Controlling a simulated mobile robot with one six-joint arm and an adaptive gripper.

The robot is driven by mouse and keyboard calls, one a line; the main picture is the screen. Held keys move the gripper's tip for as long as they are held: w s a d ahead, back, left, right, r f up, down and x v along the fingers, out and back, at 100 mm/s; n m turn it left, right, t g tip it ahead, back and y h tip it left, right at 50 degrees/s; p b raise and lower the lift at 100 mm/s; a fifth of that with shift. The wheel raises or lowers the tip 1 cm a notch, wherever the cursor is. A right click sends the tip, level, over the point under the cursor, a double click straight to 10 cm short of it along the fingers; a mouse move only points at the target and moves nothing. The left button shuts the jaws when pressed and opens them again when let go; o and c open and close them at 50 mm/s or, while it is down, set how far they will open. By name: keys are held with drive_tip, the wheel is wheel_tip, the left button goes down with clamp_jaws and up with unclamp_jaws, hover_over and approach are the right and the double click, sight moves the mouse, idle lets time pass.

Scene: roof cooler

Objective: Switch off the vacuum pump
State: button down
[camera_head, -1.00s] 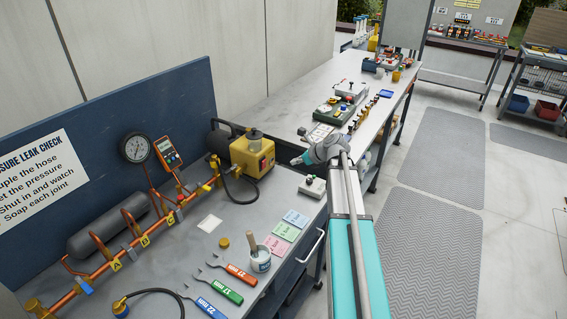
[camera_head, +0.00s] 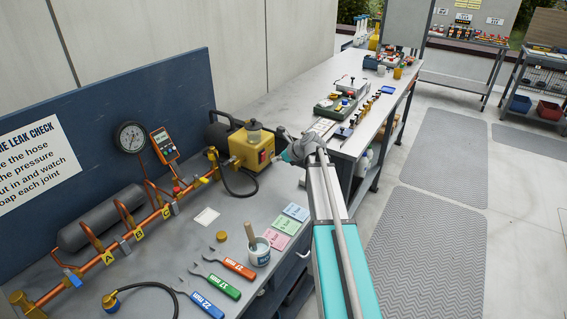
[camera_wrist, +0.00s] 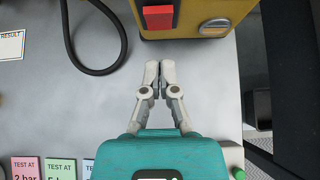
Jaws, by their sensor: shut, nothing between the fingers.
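The yellow vacuum pump (camera_head: 240,151) stands at the far right end of the near bench. A red switch (camera_head: 263,156) is on its front face. In the wrist view, the pump's yellow body (camera_wrist: 190,30) is at the top, with the red switch (camera_wrist: 158,17) in a dark frame and a round silver part beside it. My gripper (camera_wrist: 160,66) is shut and empty, its fingertips just short of the pump's front, below the switch in that view. In the head view my gripper (camera_head: 284,156) is just right of the pump. I cannot tell the switch's position.
A black hose (camera_head: 236,192) loops from the pump to the copper pipe line with its gauge (camera_head: 131,137). A green-buttoned box (camera_wrist: 236,165) is close to my wrist.

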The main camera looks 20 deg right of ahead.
sight(264, 157)
drive_tip(key=shift+w+a+r, duration=0.15)
drive_tip(key=shift+w+a, duration=0.3)
drive_tip(key=shift+w, duration=0.2)
drive_tip(key=shift+w+a+r, duration=0.15)
drive_tip(key=shift+w+a, duration=0.25)
drive_tip(key=shift+w, duration=0.25)
drive_tip(key=shift+d+r+p, duration=0.1)
drive_tip(key=shift+d+p, duration=0.1)
drive_tip(key=shift+p, duration=0.2)
